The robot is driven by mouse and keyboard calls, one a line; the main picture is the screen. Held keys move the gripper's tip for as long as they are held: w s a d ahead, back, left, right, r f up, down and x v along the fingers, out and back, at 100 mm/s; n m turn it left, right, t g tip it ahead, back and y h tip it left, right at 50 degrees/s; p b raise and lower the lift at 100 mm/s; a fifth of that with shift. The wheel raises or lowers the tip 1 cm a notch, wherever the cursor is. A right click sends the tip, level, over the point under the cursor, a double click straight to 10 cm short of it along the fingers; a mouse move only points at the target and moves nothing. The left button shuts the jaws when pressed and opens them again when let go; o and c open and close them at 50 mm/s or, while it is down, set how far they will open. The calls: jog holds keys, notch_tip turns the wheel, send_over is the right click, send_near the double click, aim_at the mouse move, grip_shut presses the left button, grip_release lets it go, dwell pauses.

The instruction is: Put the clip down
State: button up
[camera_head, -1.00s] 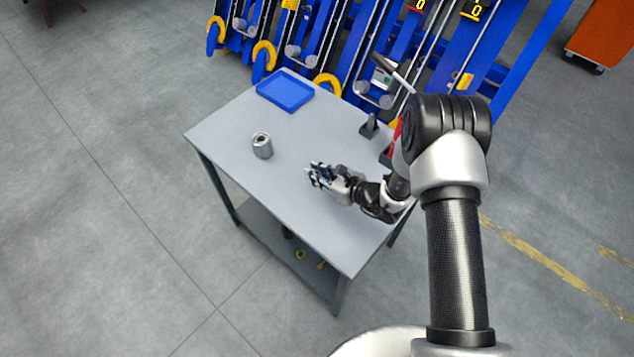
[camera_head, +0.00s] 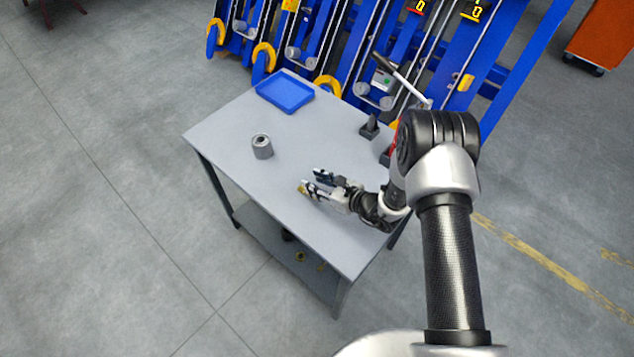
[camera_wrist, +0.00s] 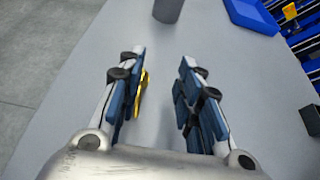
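The clip (camera_wrist: 141,94) is a small yellow piece beside the inner side of the left finger in the wrist view. Part of it is hidden by that finger. A bit of yellow (camera_head: 302,188) also shows at the near fingertip in the head view. My gripper (camera_head: 312,182) is low over the right part of the grey table (camera_head: 235,135). In the wrist view my gripper (camera_wrist: 163,65) is open, with a wide gap between its blue-padded fingers. The right finger is clear of the clip. I cannot tell whether the clip touches the left finger or rests on the table.
A grey metal cylinder (camera_head: 262,147) stands on the table left of my gripper. A blue tray (camera_head: 286,93) lies at the far edge. Dark small fixtures (camera_head: 369,127) stand at the table's right edge. Blue racks (camera_head: 350,60) stand behind. The table's left part is clear.

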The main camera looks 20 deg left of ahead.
jog(key=shift+r, duration=0.15)
jog(key=shift+s+d+r+p, duration=0.1)
jog(key=shift+d+r+p, duration=0.05)
jog(key=shift+d+p, duration=0.15)
jog(key=p+v, duration=0.2)
jog(key=v, duration=0.9)
jog(key=shift+s+d, duration=0.15)
